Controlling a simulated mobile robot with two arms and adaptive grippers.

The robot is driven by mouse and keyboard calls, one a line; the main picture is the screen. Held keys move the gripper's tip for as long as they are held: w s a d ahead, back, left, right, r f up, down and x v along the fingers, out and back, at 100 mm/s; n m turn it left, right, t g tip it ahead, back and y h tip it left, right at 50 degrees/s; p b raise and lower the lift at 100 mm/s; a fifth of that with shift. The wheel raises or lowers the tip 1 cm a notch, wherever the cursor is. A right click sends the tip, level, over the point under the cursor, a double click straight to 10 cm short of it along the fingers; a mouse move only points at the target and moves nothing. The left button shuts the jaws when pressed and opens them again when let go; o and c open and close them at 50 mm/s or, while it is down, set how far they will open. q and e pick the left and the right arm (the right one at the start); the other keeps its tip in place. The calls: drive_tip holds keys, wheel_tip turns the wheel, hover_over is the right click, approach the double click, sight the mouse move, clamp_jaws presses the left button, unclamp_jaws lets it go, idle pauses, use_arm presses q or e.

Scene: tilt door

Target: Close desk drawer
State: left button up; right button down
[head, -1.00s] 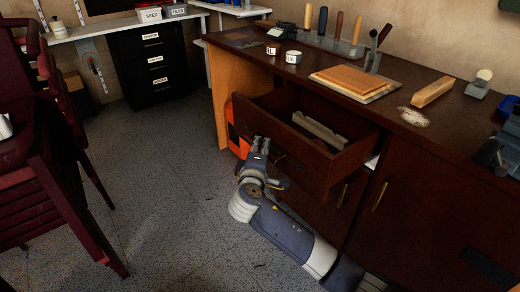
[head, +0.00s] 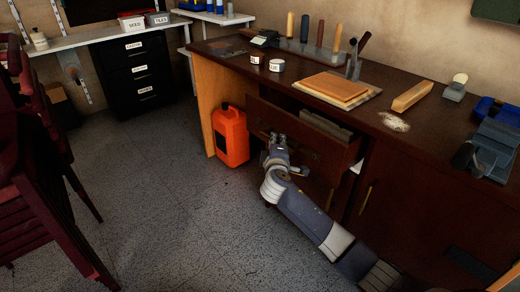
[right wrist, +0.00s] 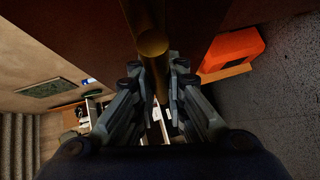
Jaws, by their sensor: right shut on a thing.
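The desk drawer (head: 300,143) is the top one in the dark brown desk (head: 210,75). It stands partly open, with a grey item (head: 326,126) visible inside it. My right gripper (head: 275,136) is at the left part of the drawer front. In the right wrist view my right gripper (right wrist: 153,85) has its fingers closed around a brass bar handle (right wrist: 152,45) on a dark brown face. My left gripper is not in view.
An orange jerrycan (head: 230,135) stands on the floor left of the drawer. Stacked dark red chairs (head: 40,190) are at the left. A black drawer cabinet (head: 142,72) stands at the back. The floor between is clear.

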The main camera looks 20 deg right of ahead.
sight(302, 143)
drive_tip(key=w+d, duration=0.1)
drive_tip(key=d, duration=0.2)
drive_tip(key=w+d, duration=0.1)
drive_tip(key=d, duration=0.2)
drive_tip(key=w+d, duration=0.1)
drive_tip(key=d, duration=0.2)
drive_tip(key=shift+w+d, duration=0.2)
drive_tip(key=shift+d, duration=0.1)
drive_tip(key=shift+w+d, duration=0.15)
drive_tip(key=shift+d, duration=0.25)
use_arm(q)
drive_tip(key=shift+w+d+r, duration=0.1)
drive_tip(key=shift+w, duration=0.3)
use_arm(e)
drive_tip(key=c, duration=1.6)
unclamp_jaws()
drive_tip(key=shift+a, duration=0.1)
drive_tip(key=v, duration=1.2)
